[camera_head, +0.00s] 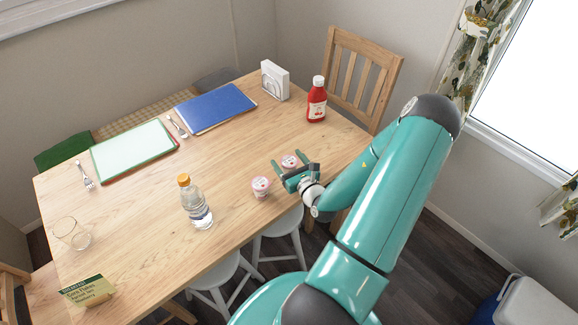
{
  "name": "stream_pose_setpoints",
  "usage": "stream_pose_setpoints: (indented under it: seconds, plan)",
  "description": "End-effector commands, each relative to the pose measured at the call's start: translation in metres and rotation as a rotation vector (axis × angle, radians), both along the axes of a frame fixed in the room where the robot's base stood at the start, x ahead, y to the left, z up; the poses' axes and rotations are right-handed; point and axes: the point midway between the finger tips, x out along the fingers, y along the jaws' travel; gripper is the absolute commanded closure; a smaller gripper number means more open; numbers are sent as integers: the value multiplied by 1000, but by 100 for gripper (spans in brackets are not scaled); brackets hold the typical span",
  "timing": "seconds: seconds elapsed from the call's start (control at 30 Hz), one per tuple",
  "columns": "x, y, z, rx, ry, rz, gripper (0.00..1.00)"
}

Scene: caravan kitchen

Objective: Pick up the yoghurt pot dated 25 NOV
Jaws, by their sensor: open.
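Two small white-and-pink yoghurt pots stand upright near the table's right front edge. The nearer pot (261,187) stands clear to the left of my gripper. The farther pot (290,160) is at my gripper (292,166), which is open. The farther pot appears between or just beyond the fingers, and its lower part is partly hidden by the gripper. I cannot tell whether the fingers touch it. The dates on both pots are too small to read, so I cannot tell which one is 25 NOV.
On the wooden table (140,230) stand a water bottle (196,205), a red sauce bottle (317,100), a napkin holder (274,80), a glass (76,236) and a green-yellow box (88,291). Placemats and cutlery lie at the back. The table's middle is clear. Stools (278,235) stand below the front edge.

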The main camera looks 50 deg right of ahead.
Motion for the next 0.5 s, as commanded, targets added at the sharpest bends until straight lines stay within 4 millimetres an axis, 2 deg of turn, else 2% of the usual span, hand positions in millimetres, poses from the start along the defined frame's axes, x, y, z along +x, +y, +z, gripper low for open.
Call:
stream_pose_setpoints:
  seconds: [0.1,0.33,0.37,0.5]
  plan:
    - [11,-4,0,0,0,-1,26]
    - [13,-5,0,-1,0,-1,26]
    - [13,-5,0,-1,0,-1,28]
    - [13,-5,0,-1,0,-1,56]
